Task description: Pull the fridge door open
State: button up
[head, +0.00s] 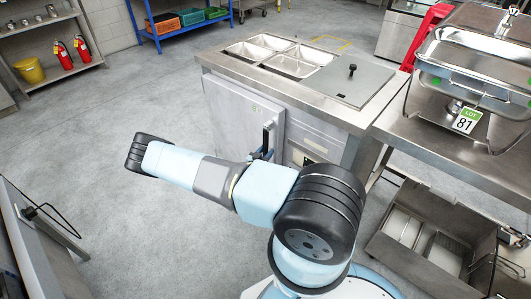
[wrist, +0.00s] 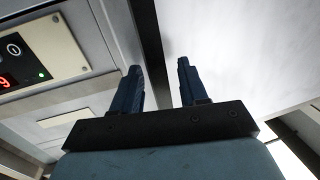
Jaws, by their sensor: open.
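The fridge is a steel counter unit, and its flat grey door (head: 235,112) is on the left of the front in the head view. A dark upright handle (head: 268,137) is near the door's right edge. My gripper (head: 262,153) is at the handle's lower part, partly hidden by my arm. In the wrist view, my gripper (wrist: 160,85) is open, with its two blue fingers apart. The dark handle bar (wrist: 147,40) runs between them in the picture; I cannot tell whether they touch it. The pale door (wrist: 235,50) fills the right side. I cannot tell whether the door is slightly ajar.
A control panel (wrist: 40,58) with a red display is left of the handle. A steel table (head: 430,150) with a chafing dish (head: 475,70) stands at right, with an open steel box (head: 420,240) on the floor below. The floor (head: 130,100) left of the door is clear.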

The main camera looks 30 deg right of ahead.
grip_shut()
dwell(0.3)
dwell(0.3)
